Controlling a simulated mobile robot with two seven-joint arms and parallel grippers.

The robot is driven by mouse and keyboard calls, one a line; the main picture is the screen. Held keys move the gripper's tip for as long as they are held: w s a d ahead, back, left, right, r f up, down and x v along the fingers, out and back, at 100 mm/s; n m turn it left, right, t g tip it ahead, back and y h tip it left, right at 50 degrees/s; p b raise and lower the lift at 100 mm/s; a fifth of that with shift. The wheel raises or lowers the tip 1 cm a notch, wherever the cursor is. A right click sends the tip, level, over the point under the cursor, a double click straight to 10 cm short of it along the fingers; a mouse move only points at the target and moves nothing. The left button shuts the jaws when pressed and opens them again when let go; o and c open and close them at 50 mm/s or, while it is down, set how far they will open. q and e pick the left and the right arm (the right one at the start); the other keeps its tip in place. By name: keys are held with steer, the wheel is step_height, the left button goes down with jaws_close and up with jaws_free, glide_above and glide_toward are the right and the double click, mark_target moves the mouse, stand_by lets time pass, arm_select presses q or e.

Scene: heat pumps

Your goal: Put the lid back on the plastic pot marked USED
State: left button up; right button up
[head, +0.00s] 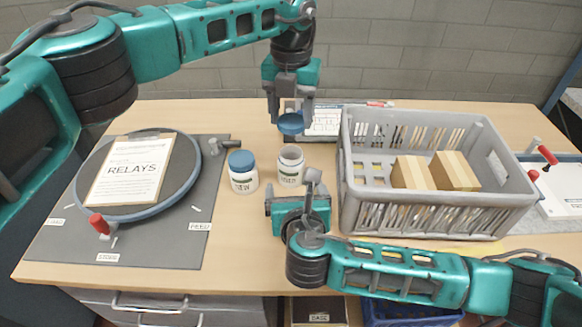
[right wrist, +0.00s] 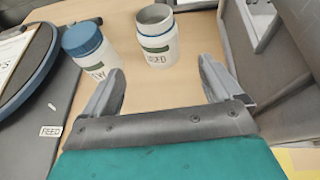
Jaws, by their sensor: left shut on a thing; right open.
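My left gripper (head: 290,112) is shut on a blue lid (head: 291,125) and holds it in the air, above and slightly behind the open pot. The white plastic pot marked USED (head: 289,170) stands upright on the table without a lid; its open mouth also shows in the right wrist view (right wrist: 158,48). My right gripper (head: 298,192) is open and empty, close in front of this pot. In the right wrist view its two fingers (right wrist: 160,80) are spread, with the pot just beyond them.
A second white pot marked NEW (head: 243,178), with a blue lid on, stands just left of the USED pot. A grey crate (head: 430,212) with cardboard boxes stands at right. A turntable with a RELAYS sheet (head: 130,172) lies at left. A white-framed board (head: 325,125) lies behind.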

steer(key=x, duration=1.2)
steer(key=shift+f, duration=0.1)
steer(key=c, duration=1.5)
arm_select(q)
glide_above(291, 162)
steer(key=w, duration=0.2)
steer(key=shift+w+f, duration=0.2)
steer(key=shift+f, duration=2.35)
steer(key=shift+f, duration=0.85)
steer(key=shift+f, duration=0.55)
